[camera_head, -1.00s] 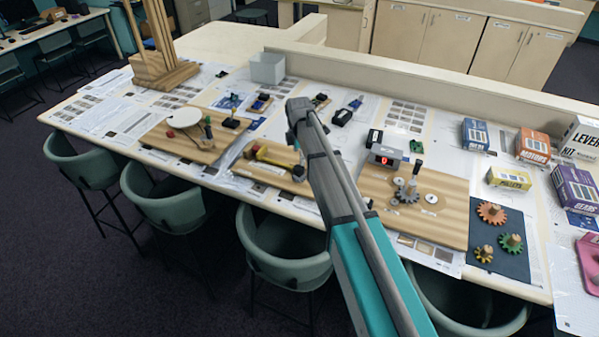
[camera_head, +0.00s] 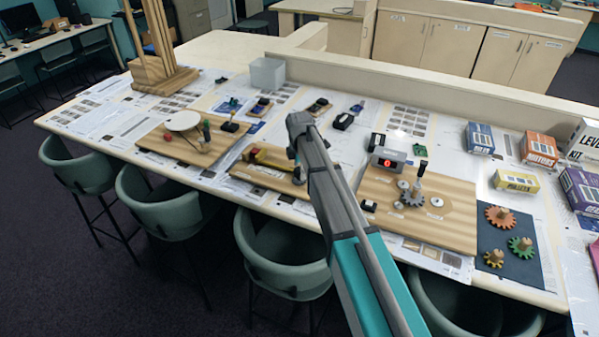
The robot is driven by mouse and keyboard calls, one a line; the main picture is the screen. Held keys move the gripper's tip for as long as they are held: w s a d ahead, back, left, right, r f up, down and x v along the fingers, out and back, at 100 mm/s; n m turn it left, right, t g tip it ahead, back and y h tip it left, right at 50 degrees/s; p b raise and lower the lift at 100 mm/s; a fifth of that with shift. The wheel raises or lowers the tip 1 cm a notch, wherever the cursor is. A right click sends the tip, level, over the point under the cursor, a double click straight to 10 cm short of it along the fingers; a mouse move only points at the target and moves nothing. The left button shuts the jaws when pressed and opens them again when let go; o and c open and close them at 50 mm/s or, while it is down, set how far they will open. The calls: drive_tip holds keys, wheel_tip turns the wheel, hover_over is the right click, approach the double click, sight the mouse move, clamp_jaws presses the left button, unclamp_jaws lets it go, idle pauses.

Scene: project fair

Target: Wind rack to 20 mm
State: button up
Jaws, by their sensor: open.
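A yellow bar-shaped mechanism (camera_head: 268,158) lies on the middle wooden board (camera_head: 250,175); it may be the rack, but no millimetre scale is readable. A dark block (camera_head: 299,177) is at its right end. My gripper (camera_head: 293,153) is beyond the arm's end, over or beside that right end; its fingers are small and partly hidden, and contact cannot be told. It is open. On the right wooden board (camera_head: 452,222) stand a grey box with a red-lit display (camera_head: 388,162), a grey gear (camera_head: 413,198) and an upright black-topped handle (camera_head: 422,168). The display's reading is too small to trust.
A left board (camera_head: 160,145) carries a white disc (camera_head: 183,121). A dark mat (camera_head: 508,255) with coloured gears and several kit boxes (camera_head: 515,181) are at the right. Green chairs (camera_head: 285,255) line the front edge. A low partition (camera_head: 450,92) runs behind the table.

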drive_tip(key=shift+c, duration=0.3)
drive_tip(key=c, duration=1.1)
